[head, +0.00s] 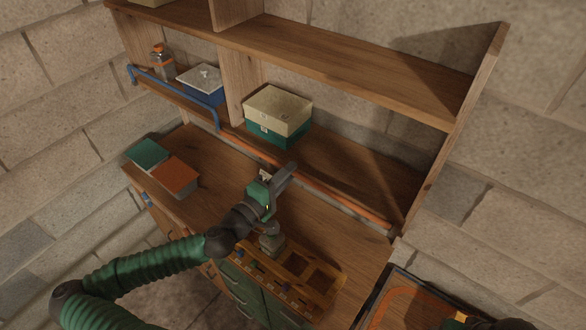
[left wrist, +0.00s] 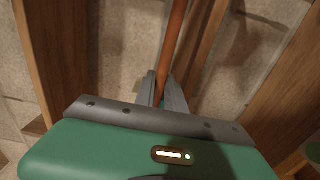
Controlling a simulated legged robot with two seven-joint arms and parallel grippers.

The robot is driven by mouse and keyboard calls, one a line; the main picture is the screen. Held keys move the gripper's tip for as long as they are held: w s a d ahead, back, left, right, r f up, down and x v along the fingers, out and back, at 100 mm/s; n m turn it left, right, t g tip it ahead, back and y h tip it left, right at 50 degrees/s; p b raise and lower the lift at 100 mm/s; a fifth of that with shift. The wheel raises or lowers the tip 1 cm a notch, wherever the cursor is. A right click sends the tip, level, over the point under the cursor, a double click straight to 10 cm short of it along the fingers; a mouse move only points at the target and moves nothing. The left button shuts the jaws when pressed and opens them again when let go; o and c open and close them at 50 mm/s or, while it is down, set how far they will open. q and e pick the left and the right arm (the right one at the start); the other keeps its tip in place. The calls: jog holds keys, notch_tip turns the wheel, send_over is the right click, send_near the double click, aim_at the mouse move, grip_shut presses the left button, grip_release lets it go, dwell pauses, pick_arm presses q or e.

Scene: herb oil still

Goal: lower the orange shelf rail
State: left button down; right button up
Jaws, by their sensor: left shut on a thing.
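The orange shelf rail (head: 340,200) is a thin bar running along the front of the lower right shelf, at about the level of the shelf board. My left gripper (head: 287,175) is at the middle part of this rail, above the bench top. In the left wrist view the orange rail (left wrist: 174,42) runs down between the two grey fingers (left wrist: 162,92), which are shut on it. The fingers and the green hand hide part of the rail. My right gripper does not show clearly in either view.
A blue rail (head: 175,85) fronts the left shelf, with a bottle (head: 162,62) and a box behind. A cream and green box (head: 277,112) stands on the right shelf. Two books (head: 175,177) and a wooden rack (head: 325,280) are on the bench.

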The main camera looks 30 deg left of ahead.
pick_arm(q)
jog(key=s+f+b, duration=0.2)
jog(key=s+f, duration=0.1)
jog(key=f, duration=0.2)
jog(key=shift+s+a, duration=0.2)
jog(key=c, duration=1.2)
grip_release()
jog(key=shift+f, duration=0.1)
jog(key=shift+o, duration=0.2)
